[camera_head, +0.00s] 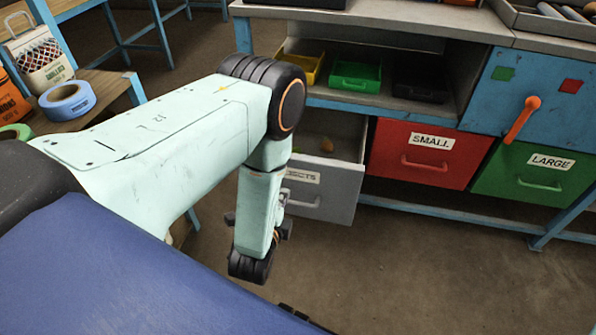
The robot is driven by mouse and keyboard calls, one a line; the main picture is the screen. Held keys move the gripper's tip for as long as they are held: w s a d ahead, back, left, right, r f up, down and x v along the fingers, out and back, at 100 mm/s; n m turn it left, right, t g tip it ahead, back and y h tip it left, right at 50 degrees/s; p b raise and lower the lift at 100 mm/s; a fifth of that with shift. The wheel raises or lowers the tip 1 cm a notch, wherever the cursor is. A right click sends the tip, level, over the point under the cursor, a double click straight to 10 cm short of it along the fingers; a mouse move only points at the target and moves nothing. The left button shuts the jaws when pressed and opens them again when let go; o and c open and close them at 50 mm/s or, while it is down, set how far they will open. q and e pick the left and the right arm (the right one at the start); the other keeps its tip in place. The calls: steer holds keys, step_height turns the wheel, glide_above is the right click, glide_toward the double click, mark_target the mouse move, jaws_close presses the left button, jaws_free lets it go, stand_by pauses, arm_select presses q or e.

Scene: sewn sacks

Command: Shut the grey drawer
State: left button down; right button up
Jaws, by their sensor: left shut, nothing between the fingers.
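The grey drawer (335,192) stands pulled out of the bench, left of the red drawer. Its front has a partly hidden white label and a handle, and a small orange-brown thing lies inside. My left arm comes in from the left and bends down in front of the drawer, covering the left part of its front. My left gripper (286,228) shows only as dark parts beside the wrist, close to the drawer's handle; it is shut and empty. I cannot tell whether it touches the drawer. My right gripper is not in view.
The red drawer (392,166) marked SMALL and the green drawer (500,188) marked LARGE are closed. An orange lever (522,118) sticks out of the blue panel. A blue bench rail (440,208) runs below the drawers. The floor (430,280) in front is clear.

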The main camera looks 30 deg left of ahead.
arm_select(q)
steer(key=b, duration=0.4)
glide_toward(298, 165)
steer(key=x, duration=0.4)
steer(key=shift+w+f, duration=0.3)
steer(key=shift+f, duration=0.1)
steer(key=shift+w+a+r, duration=0.1)
steer(key=shift+w+a, duration=0.15)
steer(key=shift+w, duration=0.65)
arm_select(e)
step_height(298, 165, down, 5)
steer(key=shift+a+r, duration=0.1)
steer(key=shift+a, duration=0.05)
